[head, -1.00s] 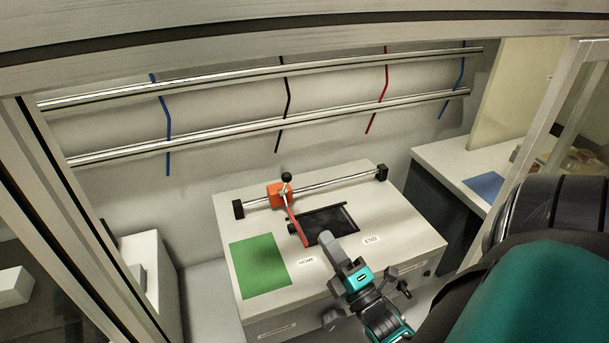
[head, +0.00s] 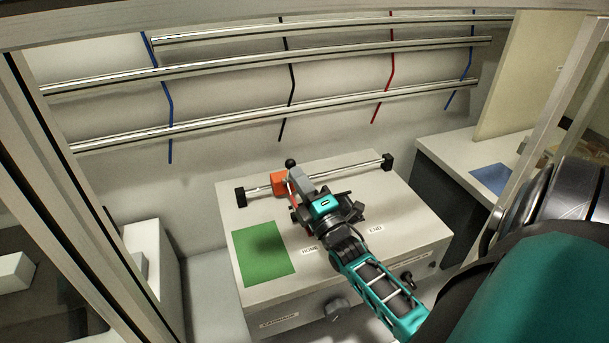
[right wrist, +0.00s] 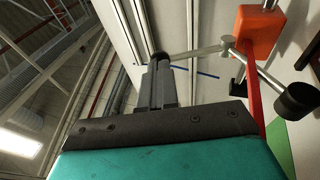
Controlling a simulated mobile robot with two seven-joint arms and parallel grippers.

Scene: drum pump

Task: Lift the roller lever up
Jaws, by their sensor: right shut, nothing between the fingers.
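The orange carriage block (head: 279,182) sits near the left end of the silver rail (head: 345,171) on the grey machine. My right gripper (head: 299,174) is shut and empty, just right of the block and red lever, and covers much of the lever and the dark recessed panel. In the right wrist view, the shut fingers (right wrist: 164,70) point past the rail, apart from the red lever (right wrist: 254,92) and the orange block (right wrist: 259,32). My left gripper is not in view.
A green pad (head: 263,253) lies on the machine top's left side. Black brackets (head: 240,197) hold the rail ends. A side counter with a blue pad (head: 491,178) stands at right. Steel pipes run along the wall behind.

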